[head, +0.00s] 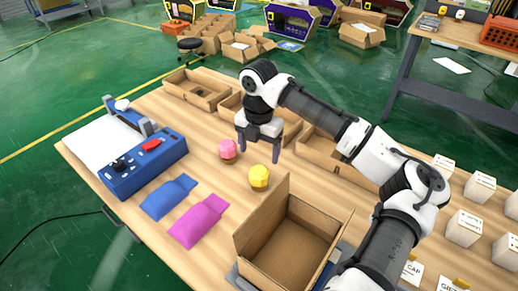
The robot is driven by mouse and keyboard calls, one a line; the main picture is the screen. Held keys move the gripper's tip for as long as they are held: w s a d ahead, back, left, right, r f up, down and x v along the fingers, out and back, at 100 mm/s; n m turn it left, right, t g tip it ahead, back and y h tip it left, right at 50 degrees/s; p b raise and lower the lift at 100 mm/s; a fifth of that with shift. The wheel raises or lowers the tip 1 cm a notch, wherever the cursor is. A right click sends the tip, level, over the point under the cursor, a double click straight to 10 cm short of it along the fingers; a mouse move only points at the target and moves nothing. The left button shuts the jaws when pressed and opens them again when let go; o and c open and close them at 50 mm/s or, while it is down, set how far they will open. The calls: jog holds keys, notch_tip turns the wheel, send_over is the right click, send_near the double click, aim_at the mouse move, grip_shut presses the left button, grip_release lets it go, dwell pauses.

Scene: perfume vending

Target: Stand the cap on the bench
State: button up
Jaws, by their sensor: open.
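A pink faceted piece (228,149) and a yellow faceted piece (259,177) stand on the wooden bench (205,172), each with a darker lower part. They look like caps; I cannot tell which one the task names. My gripper (259,147) points down with its two fingers apart and nothing visible between them. It is just behind the pink and yellow pieces. Its height above the bench is hard to tell.
An open cardboard box (290,245) stands at the front. A blue device (143,165), a blue pouch (168,197) and a magenta pouch (199,221) lie left. Shallow trays (195,90) line the back edge. Several white boxes (463,228) stand right.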

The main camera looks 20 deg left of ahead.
notch_tip(320, 180, up, 2)
jog(key=shift+r+p, duration=0.25)
jog(key=shift+p, duration=0.45)
